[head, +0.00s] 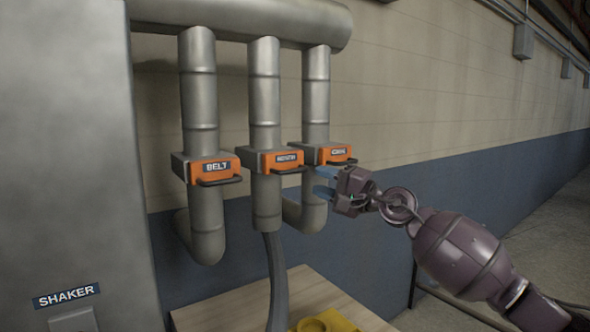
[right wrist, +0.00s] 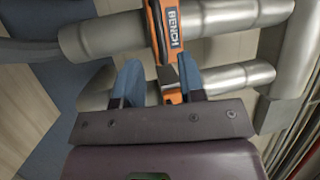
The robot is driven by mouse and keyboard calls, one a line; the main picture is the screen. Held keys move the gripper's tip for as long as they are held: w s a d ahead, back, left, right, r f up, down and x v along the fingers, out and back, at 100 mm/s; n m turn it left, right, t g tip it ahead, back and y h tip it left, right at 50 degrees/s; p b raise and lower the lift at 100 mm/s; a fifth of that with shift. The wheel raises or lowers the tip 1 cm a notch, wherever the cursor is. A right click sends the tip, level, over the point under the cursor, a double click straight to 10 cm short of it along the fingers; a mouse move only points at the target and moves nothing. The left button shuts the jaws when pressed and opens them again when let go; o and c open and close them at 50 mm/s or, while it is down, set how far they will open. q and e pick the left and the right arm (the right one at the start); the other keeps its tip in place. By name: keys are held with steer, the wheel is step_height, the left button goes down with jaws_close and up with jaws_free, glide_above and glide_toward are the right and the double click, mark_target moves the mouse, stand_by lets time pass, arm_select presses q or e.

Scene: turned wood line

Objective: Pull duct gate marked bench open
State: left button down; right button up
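The gate marked BENCH (right wrist: 172,33) is an orange plate on a grey pipe, just past my fingertips in the right wrist view. By the flexible hose below its pipe, it appears to be the middle gate (head: 283,160) in the head view, where its label is too small to read. A dark handle bar runs along its front. My right gripper (head: 322,182) is open and empty, its blue fingers pointing left, to the right of the middle gate's handle and apart from it. In the right wrist view the gripper (right wrist: 159,65) shows spread fingers. My left gripper is out of view.
The gate marked BELT (head: 216,166) is at the left, and another orange gate (head: 337,154) sits right of the middle one, just above my fingers. A grey SHAKER cabinet (head: 70,150) stands at far left. A wooden top (head: 225,310) with a yellow item (head: 335,322) is below.

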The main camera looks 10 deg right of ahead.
mark_target(297, 172)
steer(key=p+x, duration=0.1)
steer(key=x, duration=0.6)
steer(key=shift+w+a, duration=0.2)
steer(key=shift+a, duration=0.05)
steer(key=shift+c, duration=0.4)
jaws_close()
